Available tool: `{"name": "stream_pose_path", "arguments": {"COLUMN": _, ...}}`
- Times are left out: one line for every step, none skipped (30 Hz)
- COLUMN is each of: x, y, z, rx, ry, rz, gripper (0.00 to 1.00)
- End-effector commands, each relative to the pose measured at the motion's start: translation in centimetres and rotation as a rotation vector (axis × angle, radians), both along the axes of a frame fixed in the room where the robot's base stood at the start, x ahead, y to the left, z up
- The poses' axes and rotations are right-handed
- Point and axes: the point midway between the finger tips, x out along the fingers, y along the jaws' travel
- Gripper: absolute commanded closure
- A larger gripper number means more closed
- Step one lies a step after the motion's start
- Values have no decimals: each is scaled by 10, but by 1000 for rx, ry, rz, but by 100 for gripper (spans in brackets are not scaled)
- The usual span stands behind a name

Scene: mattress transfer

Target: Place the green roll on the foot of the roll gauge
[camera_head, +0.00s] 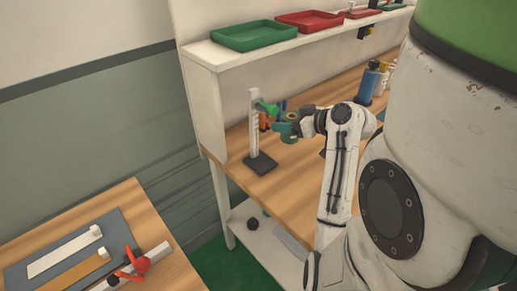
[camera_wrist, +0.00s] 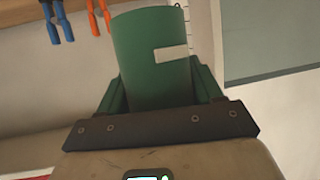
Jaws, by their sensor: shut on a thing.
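My gripper (camera_wrist: 155,100) is shut on the green roll (camera_wrist: 150,55), with a green finger on each side of it. The roll has a pale strip on its side in the wrist view. In the head view, the roll (camera_head: 285,129) is held above the bench, to the right of the roll gauge. The roll gauge (camera_head: 254,125) is a white upright post with a green arm near its top and a dark square foot (camera_head: 261,163). The foot looks bare, and the roll is apart from it.
The wooden bench (camera_head: 285,185) has free room in front of the gauge. Green (camera_head: 254,36) and red (camera_head: 309,21) trays sit on the shelf above. Blue bottles (camera_head: 367,84) stand at the back right. Blue (camera_wrist: 58,20) and orange (camera_wrist: 98,16) tools hang behind the roll.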

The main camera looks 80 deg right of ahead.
Motion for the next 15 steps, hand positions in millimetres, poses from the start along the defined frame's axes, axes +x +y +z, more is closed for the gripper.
{"name": "stream_pose_path", "arguments": {"x": 13, "y": 2, "z": -4, "rx": 3, "ry": 1, "rz": 6, "gripper": 75}}
{"name": "stream_pose_path", "arguments": {"x": 19, "y": 3, "z": -7, "rx": 3, "ry": 1, "rz": 5, "gripper": 75}}
{"name": "stream_pose_path", "arguments": {"x": 28, "y": 3, "z": -10, "rx": 3, "ry": 1, "rz": 5, "gripper": 75}}
{"name": "stream_pose_path", "arguments": {"x": 35, "y": 4, "z": -13, "rx": 2, "ry": 0, "rz": 5, "gripper": 75}}
{"name": "stream_pose_path", "arguments": {"x": 40, "y": 4, "z": -19, "rx": 3, "ry": 1, "rz": 3, "gripper": 75}}
{"name": "stream_pose_path", "arguments": {"x": 45, "y": 4, "z": -28, "rx": 5, "ry": 0, "rz": 3, "gripper": 75}}
{"name": "stream_pose_path", "arguments": {"x": 49, "y": 4, "z": -33, "rx": 4, "ry": 1, "rz": 2, "gripper": 75}}
{"name": "stream_pose_path", "arguments": {"x": 53, "y": 5, "z": -38, "rx": 4, "ry": 1, "rz": 1, "gripper": 75}}
{"name": "stream_pose_path", "arguments": {"x": 58, "y": 4, "z": -44, "rx": 4, "ry": 0, "rz": 0, "gripper": 75}}
{"name": "stream_pose_path", "arguments": {"x": 62, "y": 5, "z": -48, "rx": 3, "ry": 0, "rz": 1, "gripper": 75}}
{"name": "stream_pose_path", "arguments": {"x": 65, "y": 5, "z": -51, "rx": 2, "ry": 0, "rz": 0, "gripper": 75}}
{"name": "stream_pose_path", "arguments": {"x": 68, "y": 5, "z": -56, "rx": 0, "ry": 0, "rz": 0, "gripper": 75}}
{"name": "stream_pose_path", "arguments": {"x": 70, "y": 5, "z": -58, "rx": 0, "ry": 0, "rz": 0, "gripper": 75}}
{"name": "stream_pose_path", "arguments": {"x": 72, "y": 5, "z": -60, "rx": 0, "ry": 0, "rz": 0, "gripper": 75}}
{"name": "stream_pose_path", "arguments": {"x": 73, "y": 5, "z": -62, "rx": -1, "ry": -1, "rz": -1, "gripper": 75}}
